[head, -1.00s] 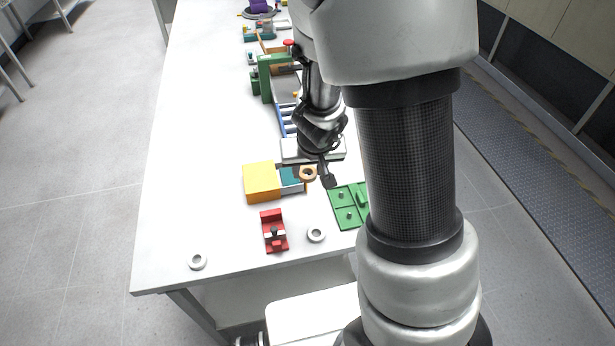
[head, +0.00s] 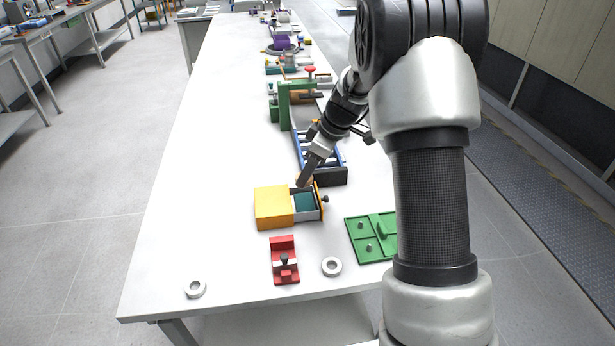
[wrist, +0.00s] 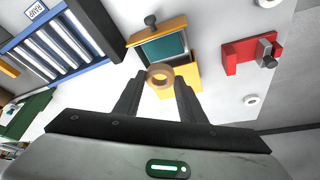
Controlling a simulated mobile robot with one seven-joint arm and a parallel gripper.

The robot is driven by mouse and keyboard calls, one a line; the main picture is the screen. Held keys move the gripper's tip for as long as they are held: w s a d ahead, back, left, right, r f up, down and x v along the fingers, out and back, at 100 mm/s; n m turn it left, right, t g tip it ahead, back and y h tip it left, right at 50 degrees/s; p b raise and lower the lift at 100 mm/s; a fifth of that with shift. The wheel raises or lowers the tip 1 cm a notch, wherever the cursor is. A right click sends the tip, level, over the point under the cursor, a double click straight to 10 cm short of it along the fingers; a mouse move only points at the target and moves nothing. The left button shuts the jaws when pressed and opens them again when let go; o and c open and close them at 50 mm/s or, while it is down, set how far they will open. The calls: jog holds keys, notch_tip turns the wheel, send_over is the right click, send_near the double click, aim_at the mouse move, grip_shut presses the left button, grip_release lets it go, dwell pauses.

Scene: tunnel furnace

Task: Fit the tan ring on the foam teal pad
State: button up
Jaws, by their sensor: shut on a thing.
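My gripper (head: 304,182) is shut on the tan ring; in the wrist view the ring (wrist: 151,80) sits between the two fingertips. In the head view the ring is mostly hidden by the fingers. The teal pad (head: 306,203) lies in the open drawer of a yellow box (head: 272,207). The pad also shows in the wrist view (wrist: 165,46), just beyond the ring. The gripper is tilted and held near the far edge of the drawer; I cannot tell its exact height. The ring appears apart from the pad.
A red fixture (head: 284,262), a white ring (head: 332,267), another white ring (head: 195,289) and a green tray (head: 366,240) are near the front. A blue roller rack (head: 330,160) and a green frame (head: 297,105) stand behind. The table's left side is clear.

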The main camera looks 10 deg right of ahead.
aim_at(311, 183)
jog(key=shift+f+b, duration=0.6)
jog(key=shift+f, duration=1.4)
jog(key=shift+b, duration=0.85)
dwell(0.4)
jog(key=shift+f+b, duration=1.05)
jog(key=shift+b, duration=0.1)
dwell(0.4)
jog(key=o, duration=1.5)
jog(key=shift+r, duration=0.15)
jog(key=shift+s+r+p, duration=0.1)
jog(key=shift+r+p, duration=1.4)
jog(key=shift+r, duration=1.85)
